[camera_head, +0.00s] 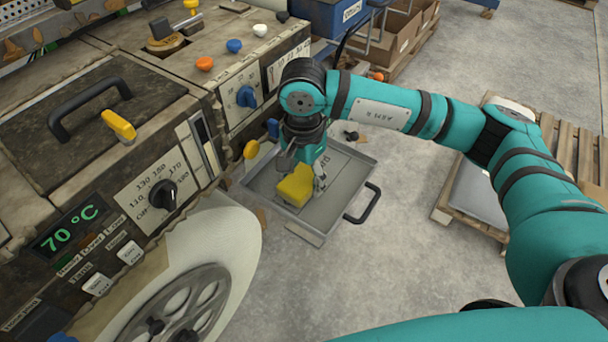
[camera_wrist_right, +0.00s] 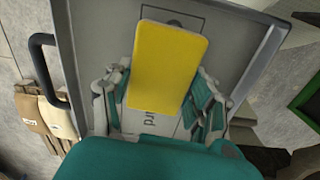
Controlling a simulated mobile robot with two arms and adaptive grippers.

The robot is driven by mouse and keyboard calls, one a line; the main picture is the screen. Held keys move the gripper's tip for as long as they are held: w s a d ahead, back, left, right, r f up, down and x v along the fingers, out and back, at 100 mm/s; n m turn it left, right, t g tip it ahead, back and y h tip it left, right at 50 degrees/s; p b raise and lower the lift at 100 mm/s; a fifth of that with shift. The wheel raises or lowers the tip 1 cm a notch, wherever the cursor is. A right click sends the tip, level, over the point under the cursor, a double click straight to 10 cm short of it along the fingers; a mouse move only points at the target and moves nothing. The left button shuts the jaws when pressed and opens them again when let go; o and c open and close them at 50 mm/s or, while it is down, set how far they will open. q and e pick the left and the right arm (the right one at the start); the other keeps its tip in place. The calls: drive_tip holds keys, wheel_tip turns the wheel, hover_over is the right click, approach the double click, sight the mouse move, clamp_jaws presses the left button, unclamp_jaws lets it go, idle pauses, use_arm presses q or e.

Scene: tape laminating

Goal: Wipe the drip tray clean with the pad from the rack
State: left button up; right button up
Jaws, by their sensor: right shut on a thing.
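The drip tray (camera_head: 352,168) is a grey metal tray with a raised rim and a black handle, beside the machine in the head view. It also shows in the right wrist view (camera_wrist_right: 235,50). My right gripper (camera_head: 308,178) is over the tray, shut on the yellow pad (camera_head: 293,187). The pad also fills the middle of the right wrist view (camera_wrist_right: 168,62), between the fingers of my right gripper (camera_wrist_right: 160,100). The pad is low over the tray floor; I cannot tell whether it touches. Part of the tray is hidden by my arm and the pad. My left gripper is not in view.
The machine with knobs and a 70 °C display (camera_head: 72,228) stands close along the tray's left. A large pale roll (camera_head: 225,235) is in front of it. A wooden pallet (camera_head: 452,205) lies to the right. The floor (camera_head: 400,250) between is clear.

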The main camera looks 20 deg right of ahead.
wheel_tip(320, 180, up, 5)
drive_tip(key=shift+w+r+p, duration=0.1)
drive_tip(key=shift+r+p, duration=0.05)
drive_tip(key=shift+p, duration=0.8)
drive_tip(key=shift+r, duration=0.35)
drive_tip(key=shift+r+p, duration=0.45)
drive_tip(key=shift+r, duration=1.1)
